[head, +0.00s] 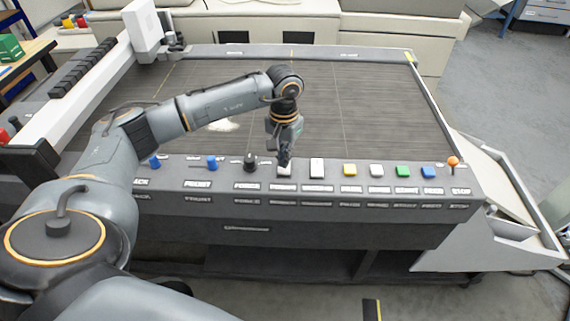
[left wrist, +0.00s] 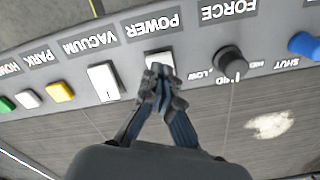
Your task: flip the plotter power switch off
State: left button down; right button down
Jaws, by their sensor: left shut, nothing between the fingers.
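The plotter's front control panel (head: 220,182) carries a row of knobs, switches and buttons. The white power switch (head: 284,172) is partly covered by my left gripper (head: 284,158), which reaches down onto it from above. In the left wrist view the power switch (left wrist: 159,57) sits below the upside-down POWER label (left wrist: 151,26). My left gripper (left wrist: 160,75) is shut and empty, its fingertips over the lower part of the switch. I cannot tell whether they touch it, and the rocker's tilt is hidden. My right gripper is not in view.
The white vacuum switch (head: 317,168) is right of the power switch and the black force knob (head: 250,162) is left. Yellow, white, green and blue buttons and an orange stop knob (head: 453,163) continue rightward. The plotter bed (head: 340,110) lies behind, with a white gantry (head: 85,82) at left.

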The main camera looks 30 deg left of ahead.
pick_arm(q)
jog(key=shift+f+b, duration=1.05)
jog(key=shift+f, duration=0.05)
dwell(0.7)
jog(key=shift+s, duration=0.1)
jog(key=shift+r+p, duration=0.45)
jog(key=shift+r, duration=0.3)
jog(key=shift+r+p, duration=1.25)
jog(key=shift+r, duration=1.55)
jog(key=shift+f, duration=0.1)
